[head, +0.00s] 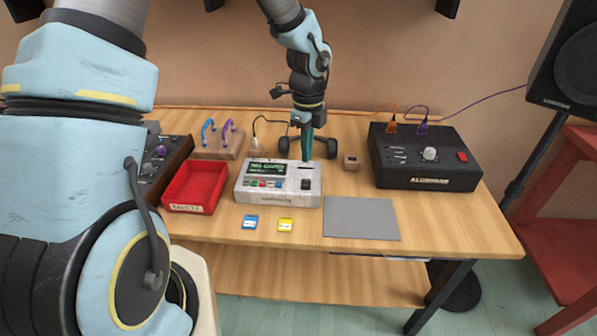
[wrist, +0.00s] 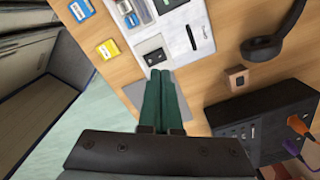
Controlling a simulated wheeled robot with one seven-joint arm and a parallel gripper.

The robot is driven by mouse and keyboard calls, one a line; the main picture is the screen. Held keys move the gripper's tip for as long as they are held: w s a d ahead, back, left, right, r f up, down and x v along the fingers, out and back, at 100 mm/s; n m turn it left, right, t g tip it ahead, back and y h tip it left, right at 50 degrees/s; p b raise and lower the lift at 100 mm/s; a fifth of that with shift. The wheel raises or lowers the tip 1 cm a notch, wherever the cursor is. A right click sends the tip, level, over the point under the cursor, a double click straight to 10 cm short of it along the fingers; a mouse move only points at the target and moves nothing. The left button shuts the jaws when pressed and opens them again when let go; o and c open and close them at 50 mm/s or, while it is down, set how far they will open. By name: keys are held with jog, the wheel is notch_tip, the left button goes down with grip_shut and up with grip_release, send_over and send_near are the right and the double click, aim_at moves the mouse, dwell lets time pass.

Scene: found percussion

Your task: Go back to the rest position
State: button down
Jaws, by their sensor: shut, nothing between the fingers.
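My gripper (head: 306,155) points down over the back of the white sampler box (head: 278,194), at its right rear in the head view. Its two green fingers are together with nothing between them; they also show closed in the wrist view (wrist: 163,75). The sampler (wrist: 174,36) has a green screen, coloured buttons and a dark slot. Whether the fingertips touch anything cannot be told. My arm reaches in from the upper middle of the head view.
A blue card (head: 250,222) and a yellow card (head: 285,225) lie in front of the sampler, beside a grey mat (head: 361,219). A red tray (head: 195,187) stands left. A black amplifier box (head: 424,158) stands right. Headphones (head: 331,148) and a small wooden block (head: 351,163) lie behind.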

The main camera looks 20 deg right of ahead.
jog(key=s+a+r+n, duration=0.1)
jog(key=a+r+n, duration=0.2)
jog(key=a+n, duration=0.6)
jog(key=s+a+r+n+t, duration=0.1)
jog(key=a+r+n, duration=0.2)
jog(key=a+n, duration=0.6)
jog(key=s+a+r+n, duration=0.2)
jog(key=a+r+n, duration=0.2)
jog(key=a+n, duration=0.6)
jog(key=shift+a+t, duration=0.3)
jog(key=shift+a, duration=0.8)
